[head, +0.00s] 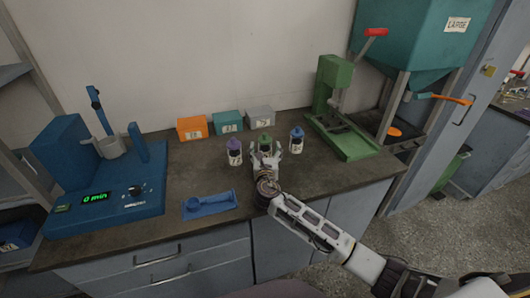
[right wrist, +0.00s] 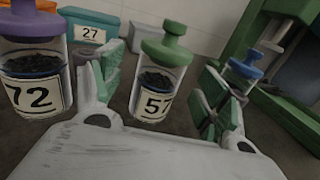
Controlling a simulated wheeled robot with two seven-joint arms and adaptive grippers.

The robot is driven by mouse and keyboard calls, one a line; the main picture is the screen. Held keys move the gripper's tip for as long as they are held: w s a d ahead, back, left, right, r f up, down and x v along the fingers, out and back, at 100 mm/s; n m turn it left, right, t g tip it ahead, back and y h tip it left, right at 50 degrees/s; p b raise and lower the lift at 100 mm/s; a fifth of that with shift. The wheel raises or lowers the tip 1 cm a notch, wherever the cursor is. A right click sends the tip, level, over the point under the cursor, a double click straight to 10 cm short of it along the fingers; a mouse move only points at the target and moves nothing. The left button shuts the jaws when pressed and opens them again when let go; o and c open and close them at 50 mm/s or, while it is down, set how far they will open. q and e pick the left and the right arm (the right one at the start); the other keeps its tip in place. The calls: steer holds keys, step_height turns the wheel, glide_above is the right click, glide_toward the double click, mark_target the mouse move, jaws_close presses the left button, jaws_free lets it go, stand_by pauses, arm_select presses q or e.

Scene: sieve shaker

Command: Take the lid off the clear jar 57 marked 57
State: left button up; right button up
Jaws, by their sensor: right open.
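The clear jar 57 (right wrist: 152,95) has a green knobbed lid (right wrist: 170,42) on it and dark grains inside. It stands upright on the counter, and its green lid also shows in the head view (head: 266,138). My right gripper (head: 266,155) is in front of this jar. In the right wrist view the open fingers (right wrist: 160,100) are spread to the left and right of the jar, with gaps on both sides. My left gripper is not in view.
A purple-lidded jar 72 (right wrist: 35,75) stands left of jar 57, and a blue-lidded jar (head: 296,140) stands right. Orange (head: 192,128), teal (head: 227,123) and grey (head: 261,117) boxes are behind. A green press (head: 340,120) and a blue machine (head: 105,195) flank them.

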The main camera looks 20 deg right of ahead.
steer(key=shift+x, duration=0.95)
steer(key=shift+w, duration=0.25)
steer(key=shift+w+d, duration=0.1)
steer(key=shift+c, duration=1.6)
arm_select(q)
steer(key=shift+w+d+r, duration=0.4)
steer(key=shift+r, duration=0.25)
arm_select(e)
steer(key=c, duration=0.9)
steer(key=shift+c, duration=0.2)
steer(key=shift+r, duration=0.15)
